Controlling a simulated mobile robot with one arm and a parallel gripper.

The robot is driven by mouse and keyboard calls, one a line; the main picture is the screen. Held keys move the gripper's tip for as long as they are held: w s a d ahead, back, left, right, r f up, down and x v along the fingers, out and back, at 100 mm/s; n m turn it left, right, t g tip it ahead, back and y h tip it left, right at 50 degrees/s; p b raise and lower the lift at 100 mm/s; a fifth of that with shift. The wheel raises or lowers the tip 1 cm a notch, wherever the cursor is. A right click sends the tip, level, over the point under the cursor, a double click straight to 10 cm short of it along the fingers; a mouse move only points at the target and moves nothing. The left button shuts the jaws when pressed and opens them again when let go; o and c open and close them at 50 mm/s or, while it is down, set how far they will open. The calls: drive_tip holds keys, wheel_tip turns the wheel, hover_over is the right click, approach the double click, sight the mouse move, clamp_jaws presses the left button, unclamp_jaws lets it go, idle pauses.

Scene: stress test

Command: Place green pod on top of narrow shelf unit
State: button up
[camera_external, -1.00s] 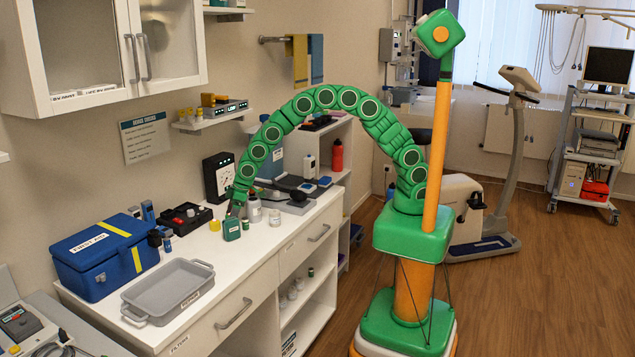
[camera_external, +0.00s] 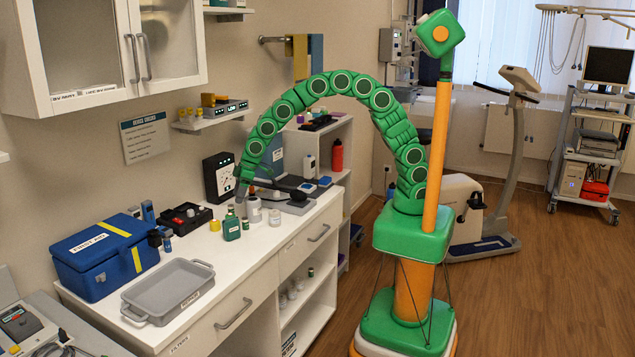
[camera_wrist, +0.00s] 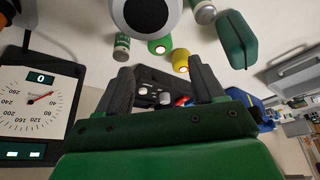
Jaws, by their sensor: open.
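A dark green pod (camera_external: 231,229) stands on the white counter near its back part; in the wrist view a rounded dark green body (camera_wrist: 236,40), apparently the same pod, is at the upper right. My gripper (camera_external: 240,195) is above and slightly behind the pod, beside a white bottle (camera_external: 254,209). In the wrist view its two dark fingers (camera_wrist: 163,83) are spread with nothing held between them.
A dark gauge box (camera_external: 218,178) stands behind my gripper.

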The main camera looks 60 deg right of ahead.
drive_tip(key=v, duration=0.3)
drive_tip(key=shift+r, duration=0.1)
